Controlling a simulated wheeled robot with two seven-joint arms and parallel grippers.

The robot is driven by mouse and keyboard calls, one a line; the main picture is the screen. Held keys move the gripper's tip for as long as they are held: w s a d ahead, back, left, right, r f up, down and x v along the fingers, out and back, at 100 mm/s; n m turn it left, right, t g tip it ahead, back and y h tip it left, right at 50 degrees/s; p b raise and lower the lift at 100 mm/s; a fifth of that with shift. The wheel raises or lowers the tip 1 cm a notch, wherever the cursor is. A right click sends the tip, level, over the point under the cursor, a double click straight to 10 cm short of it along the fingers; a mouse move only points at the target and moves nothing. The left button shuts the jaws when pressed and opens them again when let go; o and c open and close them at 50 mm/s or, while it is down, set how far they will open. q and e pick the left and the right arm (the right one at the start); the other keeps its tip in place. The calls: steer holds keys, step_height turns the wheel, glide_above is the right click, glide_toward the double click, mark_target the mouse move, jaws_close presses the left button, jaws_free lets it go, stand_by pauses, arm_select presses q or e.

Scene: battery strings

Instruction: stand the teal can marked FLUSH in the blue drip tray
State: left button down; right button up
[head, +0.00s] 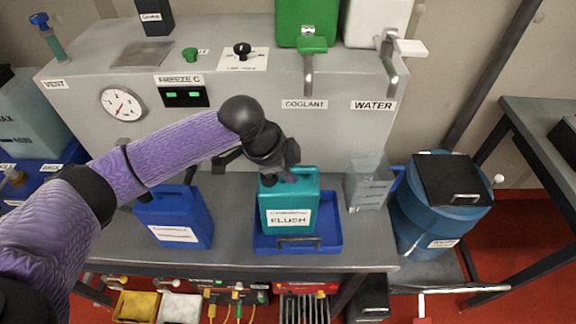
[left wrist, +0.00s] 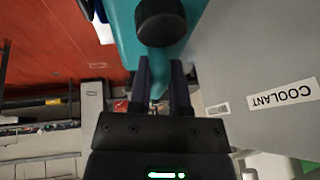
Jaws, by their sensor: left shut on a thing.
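The teal can marked FLUSH (head: 289,196) is upright in the middle of the head view. My left gripper (head: 284,172) is shut on the handle at its top. The blue drip tray (head: 327,236) lies on the grey bench directly below and around the can's lower end. I cannot tell whether the can's base touches the tray floor. In the left wrist view the teal can (left wrist: 121,30) and its dark cap show beyond my left gripper (left wrist: 161,72), with the teal handle between the two fingers. My right gripper is not in view.
A blue can (head: 176,215) stands left of the tray. A clear jug (head: 368,183) stands to its right, near the blue lidded drum (head: 437,222). Behind is a grey panel with a gauge (head: 121,104) and the COOLANT (head: 308,75) and WATER (head: 388,78) spouts.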

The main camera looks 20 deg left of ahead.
arm_select(q)
steer(key=shift+f, duration=0.15)
steer(key=c, duration=0.6)
jaws_free()
steer(key=shift+c, duration=0.2)
steer(key=shift+o, duration=0.8)
steer(key=shift+s+f, duration=0.1)
